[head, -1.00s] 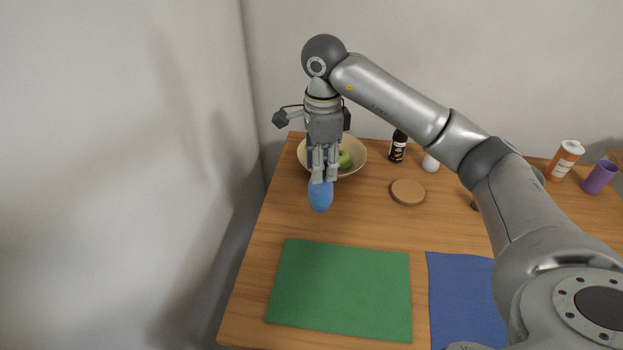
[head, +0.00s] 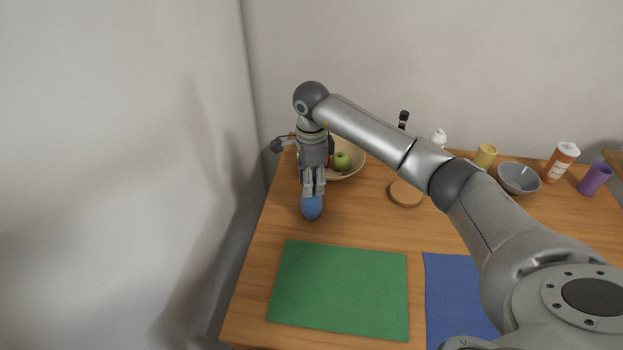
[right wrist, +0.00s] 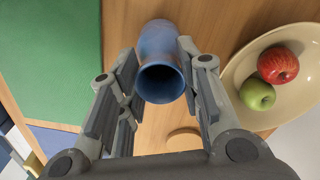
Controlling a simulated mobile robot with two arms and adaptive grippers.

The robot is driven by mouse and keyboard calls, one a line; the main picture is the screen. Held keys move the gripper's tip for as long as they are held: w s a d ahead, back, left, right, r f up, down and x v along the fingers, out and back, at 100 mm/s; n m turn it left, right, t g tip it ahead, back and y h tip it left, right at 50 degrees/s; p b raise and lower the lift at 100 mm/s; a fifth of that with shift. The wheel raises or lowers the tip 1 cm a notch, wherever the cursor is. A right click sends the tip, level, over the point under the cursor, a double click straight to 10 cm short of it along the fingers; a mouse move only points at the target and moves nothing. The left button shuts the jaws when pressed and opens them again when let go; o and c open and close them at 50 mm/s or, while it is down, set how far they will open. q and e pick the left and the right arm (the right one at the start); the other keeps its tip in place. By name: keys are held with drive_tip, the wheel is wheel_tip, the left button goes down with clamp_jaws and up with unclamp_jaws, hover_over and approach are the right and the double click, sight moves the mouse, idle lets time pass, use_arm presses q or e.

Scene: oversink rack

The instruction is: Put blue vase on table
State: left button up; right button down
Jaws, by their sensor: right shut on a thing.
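The blue vase (head: 312,208) is at the left part of the wooden table (head: 250,262), in front of the fruit bowl. My right gripper (head: 313,192) points down and is shut on its upper part. In the right wrist view the vase (right wrist: 160,45) shows its open mouth between the two fingers of the gripper (right wrist: 160,85). The vase looks about upright at the table top; I cannot tell for sure whether its base touches. My left gripper is not in view.
A cream bowl (head: 357,168) with a green apple (head: 342,160) and a red apple (right wrist: 278,64) stands close behind. A green mat (head: 340,290) and blue mat (head: 452,300) lie in front. A round wooden coaster (head: 405,193), grey bowl (head: 518,178) and purple cup (head: 596,179) are farther right.

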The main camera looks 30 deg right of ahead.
drive_tip(key=shift+f, duration=0.1)
drive_tip(key=c, duration=1)
unclamp_jaws()
drive_tip(key=shift+c, duration=0.2)
wheel_tip(320, 180, up, 12)
drive_tip(key=b, duration=0.2)
drive_tip(key=shift+s, duration=0.1)
